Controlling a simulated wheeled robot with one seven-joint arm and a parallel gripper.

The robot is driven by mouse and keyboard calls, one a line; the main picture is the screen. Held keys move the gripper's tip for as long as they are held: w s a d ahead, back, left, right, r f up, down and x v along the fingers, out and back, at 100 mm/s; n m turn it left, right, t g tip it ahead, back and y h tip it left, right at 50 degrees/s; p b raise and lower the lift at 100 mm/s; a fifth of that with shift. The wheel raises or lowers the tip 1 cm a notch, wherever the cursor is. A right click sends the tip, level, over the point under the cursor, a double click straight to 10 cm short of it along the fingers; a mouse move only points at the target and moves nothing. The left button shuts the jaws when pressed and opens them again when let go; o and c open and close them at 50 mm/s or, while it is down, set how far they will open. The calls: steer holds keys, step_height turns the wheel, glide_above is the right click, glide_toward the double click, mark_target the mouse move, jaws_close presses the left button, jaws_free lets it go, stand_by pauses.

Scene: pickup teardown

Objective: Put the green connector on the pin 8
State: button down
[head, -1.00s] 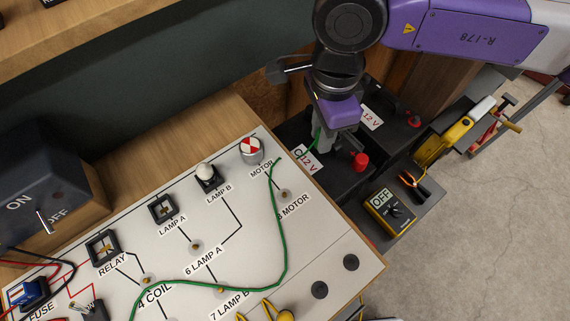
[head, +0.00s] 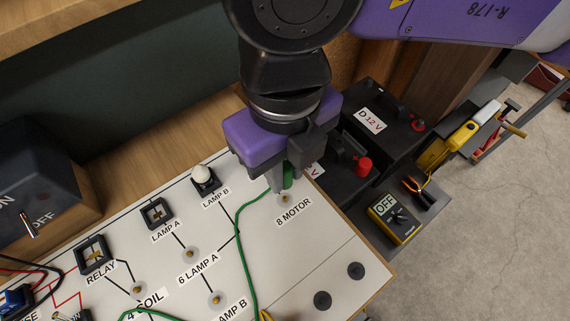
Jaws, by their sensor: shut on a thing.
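My gripper (head: 281,180) is over the upper right corner of the white board (head: 290,255). It is shut on the green connector (head: 288,176), which shows as a small green piece between the fingers. A green wire (head: 237,218) runs from it down across the board. Pin 8 (head: 284,199), labelled "8 MOTOR", is a small brass pin on a round base, just below the fingertips in the picture. I cannot tell how high the connector is above the board. My gripper hides the motor that stood at that corner.
Lamp B (head: 204,178), lamp A (head: 157,213) and the relay (head: 93,254) stand on the board to the left. Black batteries (head: 385,128), one with a red terminal (head: 363,166), and a yellow multimeter (head: 394,218) are to the right. Two black discs (head: 322,300) lie on the lower right of the board.

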mark_target(285, 197)
steer(key=shift+f+b, duration=1)
steer(key=shift+f, duration=1.5)
steer(key=shift+f+b, duration=0.85)
steer(key=shift+b, duration=0.15)
steer(key=c, duration=1.2)
jaws_free()
step_height(285, 197, up, 8)
steer(key=shift+f+p, duration=0.1)
steer(key=shift+p, duration=0.3)
